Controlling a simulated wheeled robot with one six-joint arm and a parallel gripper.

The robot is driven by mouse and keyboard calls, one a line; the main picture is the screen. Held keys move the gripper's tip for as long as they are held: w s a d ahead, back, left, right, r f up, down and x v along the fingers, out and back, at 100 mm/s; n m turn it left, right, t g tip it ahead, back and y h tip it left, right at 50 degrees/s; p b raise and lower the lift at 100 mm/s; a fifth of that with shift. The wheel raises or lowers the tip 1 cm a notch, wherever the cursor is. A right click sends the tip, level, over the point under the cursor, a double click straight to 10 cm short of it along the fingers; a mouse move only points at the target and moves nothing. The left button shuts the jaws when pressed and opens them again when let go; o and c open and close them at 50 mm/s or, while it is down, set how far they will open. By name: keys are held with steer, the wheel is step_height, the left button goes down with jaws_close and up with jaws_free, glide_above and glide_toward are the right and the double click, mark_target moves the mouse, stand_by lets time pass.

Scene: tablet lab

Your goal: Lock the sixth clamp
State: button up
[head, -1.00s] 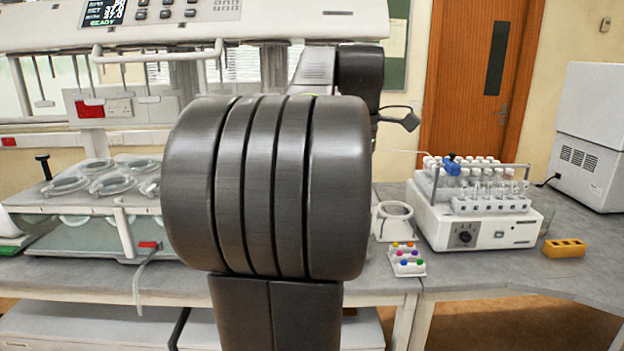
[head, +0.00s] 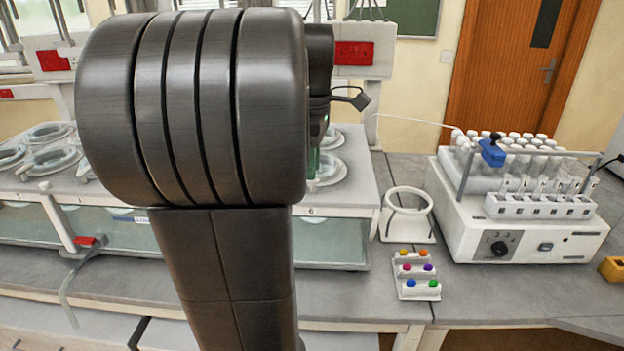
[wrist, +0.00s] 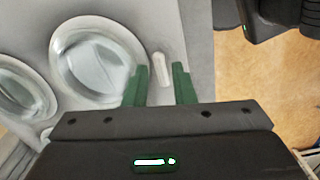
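In the wrist view my gripper (wrist: 161,66) has its two green fingers apart. A small white lever-like piece (wrist: 159,72), which looks like the clamp, shows in the gap between the fingertips and touches neither as far as I can see. I cannot tell how far below the tips it is, or whether it is locked. A round vessel lid (wrist: 92,62) lies just left of the fingers. In the head view my arm hides most of the gripper and the clamp. A green finger (head: 313,162) shows beside a lid (head: 328,170) above the label "6" (head: 310,211).
The bath's right edge is close to my gripper. Right of it stand a white ring holder (head: 408,213), a rack of coloured caps (head: 416,276) and a white instrument with vials (head: 520,215). Another lid (wrist: 22,92) lies left in the wrist view.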

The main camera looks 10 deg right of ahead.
steer(key=shift+f, duration=1.8)
